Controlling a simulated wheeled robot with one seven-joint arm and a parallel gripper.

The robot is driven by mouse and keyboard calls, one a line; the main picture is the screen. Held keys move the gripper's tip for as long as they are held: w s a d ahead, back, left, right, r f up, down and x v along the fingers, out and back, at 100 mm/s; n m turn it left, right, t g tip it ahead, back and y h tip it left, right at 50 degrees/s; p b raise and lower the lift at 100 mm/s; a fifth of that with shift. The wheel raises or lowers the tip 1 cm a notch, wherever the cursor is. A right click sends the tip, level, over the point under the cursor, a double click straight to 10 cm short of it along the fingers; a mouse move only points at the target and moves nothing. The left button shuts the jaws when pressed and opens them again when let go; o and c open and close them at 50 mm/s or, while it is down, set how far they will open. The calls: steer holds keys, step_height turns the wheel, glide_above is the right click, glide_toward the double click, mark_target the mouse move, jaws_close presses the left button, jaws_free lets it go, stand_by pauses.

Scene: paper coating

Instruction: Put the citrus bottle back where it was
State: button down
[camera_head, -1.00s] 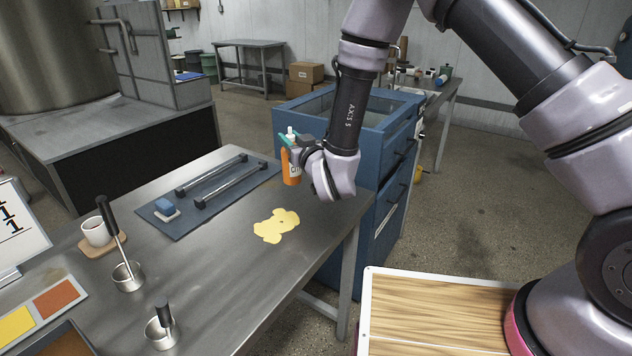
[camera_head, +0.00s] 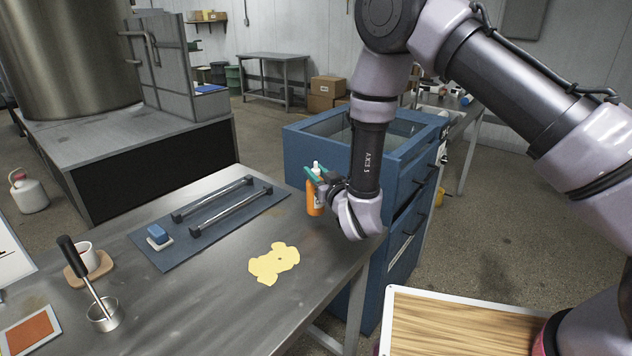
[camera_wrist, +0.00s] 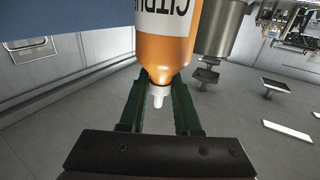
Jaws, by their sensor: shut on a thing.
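The citrus bottle (camera_head: 314,201) is orange with a white label and white cap. My gripper (camera_head: 315,177) is shut on it near its neck, with green fingers on both sides. The bottle is upright near the back right edge of the steel table (camera_head: 215,300). I cannot tell whether its base touches the tabletop. In the wrist view the bottle (camera_wrist: 165,50) appears upside down between the gripper fingers (camera_wrist: 160,88), with part of "CITRUS" readable.
A blue mat (camera_head: 205,238) with two metal bars and a blue-and-white block lies left of the bottle. A yellow spill (camera_head: 273,264) lies in front. A blue cabinet (camera_head: 310,151) stands behind the table. A metal cup (camera_head: 104,316) stands front left.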

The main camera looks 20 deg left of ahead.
steer(key=shift+f, duration=1.25)
steer(key=c, duration=0.6)
jaws_free()
